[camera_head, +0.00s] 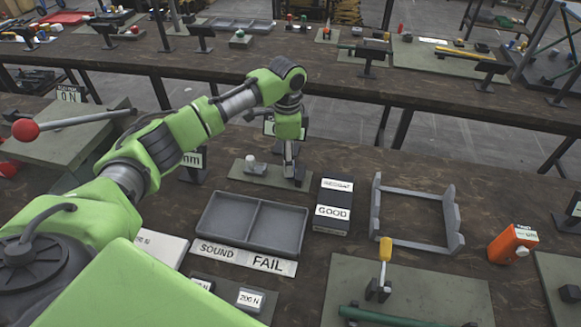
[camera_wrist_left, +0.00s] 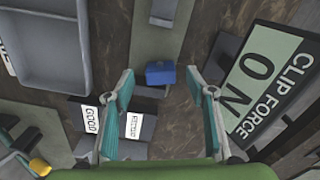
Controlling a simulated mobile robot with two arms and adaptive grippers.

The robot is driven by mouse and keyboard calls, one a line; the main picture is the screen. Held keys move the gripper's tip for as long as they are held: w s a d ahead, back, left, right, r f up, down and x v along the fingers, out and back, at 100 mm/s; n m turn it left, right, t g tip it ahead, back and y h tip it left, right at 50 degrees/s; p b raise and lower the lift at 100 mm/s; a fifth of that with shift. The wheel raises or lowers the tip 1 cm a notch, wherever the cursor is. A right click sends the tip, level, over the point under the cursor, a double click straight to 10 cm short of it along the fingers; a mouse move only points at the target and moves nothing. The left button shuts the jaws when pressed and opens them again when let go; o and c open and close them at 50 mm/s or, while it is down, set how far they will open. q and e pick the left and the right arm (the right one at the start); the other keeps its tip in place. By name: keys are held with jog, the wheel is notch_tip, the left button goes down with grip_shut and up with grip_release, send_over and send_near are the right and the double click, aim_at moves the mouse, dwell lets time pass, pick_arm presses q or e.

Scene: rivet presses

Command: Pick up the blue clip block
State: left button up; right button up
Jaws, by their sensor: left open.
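The blue clip block (camera_wrist_left: 160,73) shows in the left wrist view, at the end of a grey-green plate (camera_head: 262,179) that also carries a white-topped post (camera_head: 251,166). My left gripper (camera_wrist_left: 161,82) is open, with its two teal fingers spread to either side of the block's line. The block appears between and just beyond the fingertips; I cannot tell how far below them. In the head view my left gripper (camera_head: 291,170) points down over the right end of the plate, and the block cannot be made out there. My right gripper is not in view.
A grey two-part tray (camera_head: 253,202) with SOUND and FAIL labels stands in front of the plate. A dark box labelled GOOD (camera_head: 333,212) is close by on the right. A CLIP FORCE sign (camera_wrist_left: 270,80) stands near the right finger. A grey frame (camera_head: 375,205) lies farther right.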

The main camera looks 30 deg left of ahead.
pick_arm(q)
jog(key=shift+f, duration=1.6)
jog(key=c, duration=1.1)
jog(key=shift+r, duration=0.15)
